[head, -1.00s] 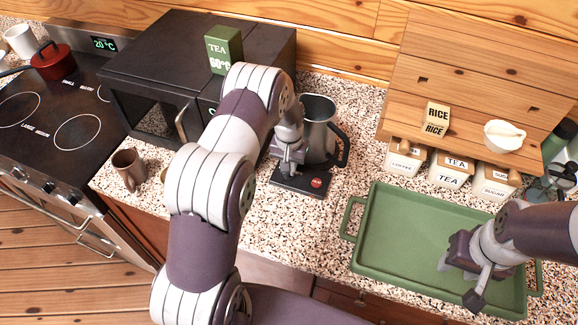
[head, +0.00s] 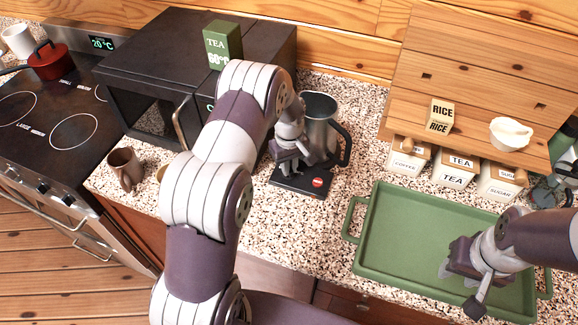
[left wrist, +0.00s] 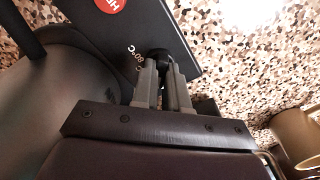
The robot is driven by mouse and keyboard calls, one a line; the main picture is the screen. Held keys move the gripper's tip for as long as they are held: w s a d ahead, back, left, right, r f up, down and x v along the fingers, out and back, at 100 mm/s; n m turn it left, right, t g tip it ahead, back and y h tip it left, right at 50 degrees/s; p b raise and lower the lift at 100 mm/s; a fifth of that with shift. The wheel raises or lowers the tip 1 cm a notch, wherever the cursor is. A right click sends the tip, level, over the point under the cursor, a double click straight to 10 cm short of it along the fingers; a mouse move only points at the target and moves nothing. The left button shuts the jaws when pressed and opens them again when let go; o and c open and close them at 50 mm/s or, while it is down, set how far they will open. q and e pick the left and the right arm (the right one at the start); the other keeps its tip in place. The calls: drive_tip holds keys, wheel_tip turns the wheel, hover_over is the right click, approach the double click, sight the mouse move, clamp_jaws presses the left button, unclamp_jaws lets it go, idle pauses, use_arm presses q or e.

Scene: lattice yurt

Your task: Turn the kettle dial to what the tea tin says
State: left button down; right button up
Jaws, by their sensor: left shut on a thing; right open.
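The green tea tin (head: 223,42) stands on the microwave and reads "TEA 60°C". The metal kettle (head: 321,112) stands on its black base (head: 302,184), which has a red round mark at its front. My left gripper (head: 288,168) is low over the base beside the kettle. In the left wrist view its fingers (left wrist: 162,82) are shut on the black dial (left wrist: 155,56). A "°C" mark, seemingly 60 or 80, shows beside the dial; the pointer is hidden. My right gripper (head: 465,282) is open and empty over the green tray.
The green tray (head: 385,255) lies on the speckled counter. A brown mug (head: 125,168) stands left, near the stove. The microwave (head: 150,72) is behind my left arm. Labelled canisters (head: 455,170) stand below a wooden shelf with a rice box (head: 440,114) and a white bowl (head: 510,133).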

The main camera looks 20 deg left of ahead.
use_arm(q)
drive_tip(key=shift+n, duration=0.4)
drive_tip(key=c, duration=1.1)
unclamp_jaws()
drive_tip(key=shift+c, duration=0.2)
drive_tip(key=shift+r, duration=0.25)
wheel_tip(320, 180, up, 12)
drive_tip(key=b, duration=0.2)
drive_tip(key=shift+r, duration=0.15)
